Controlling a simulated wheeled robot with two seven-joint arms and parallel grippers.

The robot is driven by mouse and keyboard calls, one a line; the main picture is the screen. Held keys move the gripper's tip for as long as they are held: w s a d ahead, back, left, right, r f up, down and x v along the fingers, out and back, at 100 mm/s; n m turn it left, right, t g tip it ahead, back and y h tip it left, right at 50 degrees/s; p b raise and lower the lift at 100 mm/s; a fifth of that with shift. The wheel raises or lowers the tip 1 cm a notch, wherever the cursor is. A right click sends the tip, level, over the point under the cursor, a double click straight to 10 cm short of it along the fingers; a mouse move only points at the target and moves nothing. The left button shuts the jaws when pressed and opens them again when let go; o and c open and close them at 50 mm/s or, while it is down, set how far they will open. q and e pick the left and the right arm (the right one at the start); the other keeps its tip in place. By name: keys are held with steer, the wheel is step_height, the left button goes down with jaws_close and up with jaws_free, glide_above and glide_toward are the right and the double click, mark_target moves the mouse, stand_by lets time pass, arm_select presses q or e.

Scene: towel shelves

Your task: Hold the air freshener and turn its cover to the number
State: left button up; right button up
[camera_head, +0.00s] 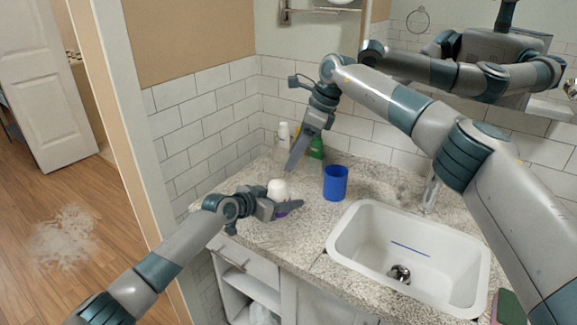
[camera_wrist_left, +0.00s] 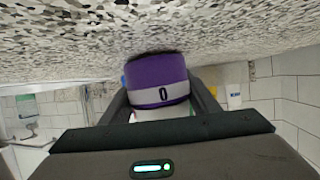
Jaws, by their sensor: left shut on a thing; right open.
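The air freshener (camera_head: 278,188) stands upright on the counter with a white top and a purple lower part. In the left wrist view, which looks upside down, its purple band (camera_wrist_left: 157,80) carries a white strip with a black "0". My left gripper (camera_head: 286,208) is shut around it low down, with a finger on either side. My right gripper (camera_head: 297,152) is above and behind the air freshener, pointing down, open and empty. The white top is mostly hidden in the left wrist view.
A blue cup (camera_head: 335,184) stands right of the air freshener. A green bottle (camera_head: 316,148) and a white bottle (camera_head: 283,132) stand at the back by the tiled wall. A white sink (camera_head: 340,240) is set in the counter at the right. The granite counter (camera_head: 300,235) is clear in front.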

steer(key=shift+v, duration=0.85)
arm_select(q)
steer(key=o, duration=1.3)
steer(key=v, duration=1.2)
steer(key=shift+a, duration=0.15)
arm_select(e)
steer(key=shift+s+a, duration=0.1)
